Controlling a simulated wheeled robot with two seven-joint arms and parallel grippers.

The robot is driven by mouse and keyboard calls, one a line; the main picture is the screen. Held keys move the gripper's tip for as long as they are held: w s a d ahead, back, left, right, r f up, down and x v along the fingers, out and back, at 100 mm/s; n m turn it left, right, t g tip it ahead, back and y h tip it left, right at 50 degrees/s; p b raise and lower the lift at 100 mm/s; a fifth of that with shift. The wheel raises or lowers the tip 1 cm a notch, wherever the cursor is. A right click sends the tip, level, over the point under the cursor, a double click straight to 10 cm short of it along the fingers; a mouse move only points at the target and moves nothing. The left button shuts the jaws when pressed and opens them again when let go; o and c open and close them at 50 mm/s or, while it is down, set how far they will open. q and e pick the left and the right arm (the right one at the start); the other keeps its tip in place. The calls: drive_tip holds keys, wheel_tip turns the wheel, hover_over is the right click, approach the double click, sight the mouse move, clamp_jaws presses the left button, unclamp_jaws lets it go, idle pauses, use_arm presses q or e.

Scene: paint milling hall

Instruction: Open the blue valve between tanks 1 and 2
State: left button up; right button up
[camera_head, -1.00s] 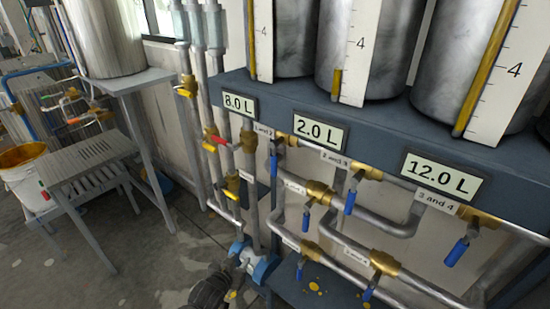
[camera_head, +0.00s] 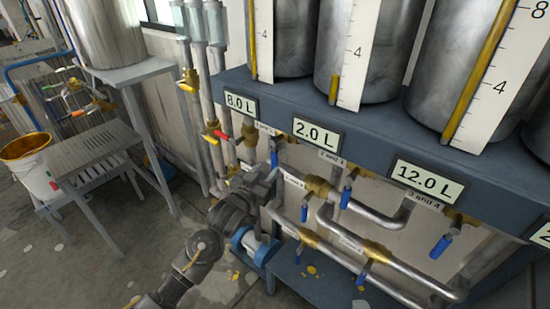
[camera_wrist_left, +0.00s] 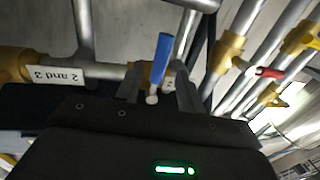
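The blue valve handle by the "1 and 2" label (camera_head: 265,128) hangs down in the head view (camera_head: 274,158), under the 8.0 L display. My left gripper (camera_head: 264,180) is just below it, at the front of the pipes. The fingers look apart from the handle, though depth is hard to judge. My right gripper is in neither view.
Other blue valve handles (camera_head: 346,197) hang along the pipes to the right. A red handle (camera_head: 221,136) and yellow handles are close on the left. A blue pump (camera_head: 255,247) is below my gripper. A slatted table (camera_head: 85,150) and bucket (camera_head: 32,172) stand at left.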

sight(273, 163)
use_arm(q)
drive_tip(key=shift+p+x, duration=0.55)
drive_tip(key=shift+x, duration=2.2)
clamp_jaws()
